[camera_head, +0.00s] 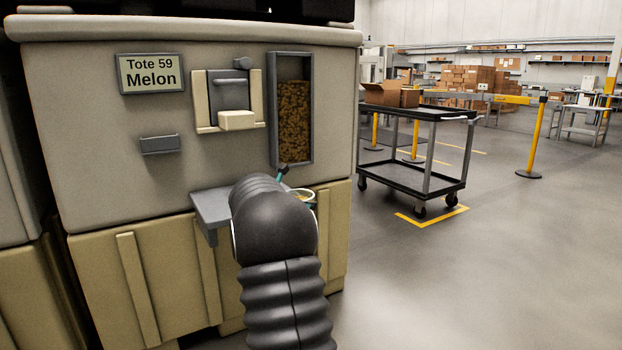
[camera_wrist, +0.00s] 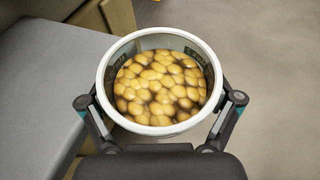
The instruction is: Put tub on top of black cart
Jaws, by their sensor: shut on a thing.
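The tub (camera_wrist: 160,132) is a round white-rimmed container filled with yellowish-tan candies in the wrist view. My gripper (camera_wrist: 160,104) is shut on it, with one finger on each side. The tub stands upright, beside the edge of the grey shelf; I cannot tell whether it touches the shelf. In the head view only a sliver of the tub's rim (camera_head: 306,194) shows behind my arm. The black cart (camera_head: 412,182) stands to the right and farther back, with two black trays and grey posts.
The grey shelf (camera_head: 211,208) juts from the candy dispenser (camera_head: 220,50) labelled "Tote 59 Melon". A yellow post (camera_head: 534,140) stands right of the cart, and yellow tape (camera_head: 432,217) marks the floor below it. Open floor (camera_head: 490,270) lies in front of the cart.

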